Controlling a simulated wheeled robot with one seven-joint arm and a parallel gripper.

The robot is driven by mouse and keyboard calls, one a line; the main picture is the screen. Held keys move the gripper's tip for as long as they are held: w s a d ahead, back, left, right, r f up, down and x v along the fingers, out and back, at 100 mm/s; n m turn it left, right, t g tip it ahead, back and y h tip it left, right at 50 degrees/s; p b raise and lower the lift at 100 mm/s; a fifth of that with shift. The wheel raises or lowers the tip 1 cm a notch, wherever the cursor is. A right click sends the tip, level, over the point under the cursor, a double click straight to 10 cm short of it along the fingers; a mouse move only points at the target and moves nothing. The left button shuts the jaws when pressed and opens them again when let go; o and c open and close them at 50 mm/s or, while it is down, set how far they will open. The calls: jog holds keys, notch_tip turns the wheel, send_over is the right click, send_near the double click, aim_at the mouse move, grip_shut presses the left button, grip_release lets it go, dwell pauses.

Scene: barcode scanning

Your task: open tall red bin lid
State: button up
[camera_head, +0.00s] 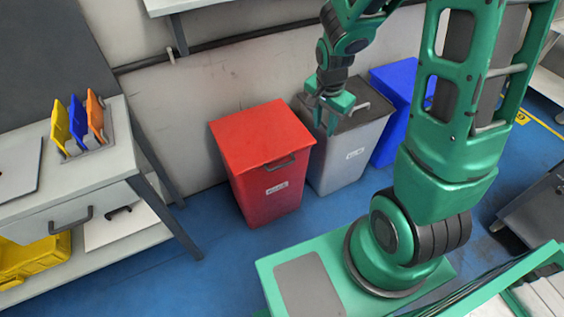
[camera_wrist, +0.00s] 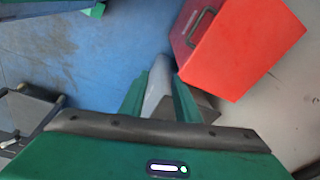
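The tall red bin (camera_head: 270,172) stands on the blue floor against the wall, left of the grey bin. Its red lid (camera_head: 258,134) is down, with a dark handle (camera_head: 280,163) at the front edge. In the wrist view the red lid (camera_wrist: 245,45) is at the upper right, with its handle (camera_wrist: 200,27) near its left end. My gripper (camera_head: 325,125) is over the grey bin, right of the red bin and apart from it. In the wrist view my gripper (camera_wrist: 160,85) has its two green fingers spread, with nothing held between them.
The grey bin (camera_head: 350,153) stands close beside the red bin, with a blue bin (camera_head: 389,140) right of it. A table (camera_head: 115,165) with yellow, blue and orange items is at the left. Blue floor (camera_head: 215,245) is clear in front of the red bin.

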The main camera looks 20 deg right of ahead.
aim_at(282, 165)
jog(key=w+a+f+m+y, duration=0.1)
jog(key=w+a+f+m, duration=0.35)
jog(key=a+f, duration=0.6)
jog(key=shift+n+t, duration=0.4)
jog(key=shift+n, duration=0.05)
jog(key=shift+w+d+f, duration=0.1)
jog(key=shift+w+f, duration=0.3)
jog(key=shift+f, duration=1.45)
jog(key=shift+w+d+f, duration=0.1)
jog(key=shift+w+f, duration=0.25)
jog(key=shift+f, duration=1.5)
jog(key=shift+w+d+f, duration=0.1)
jog(key=shift+w+f, duration=0.3)
jog(key=shift+f, duration=1.45)
jog(key=shift+c, duration=0.2)
grip_shut()
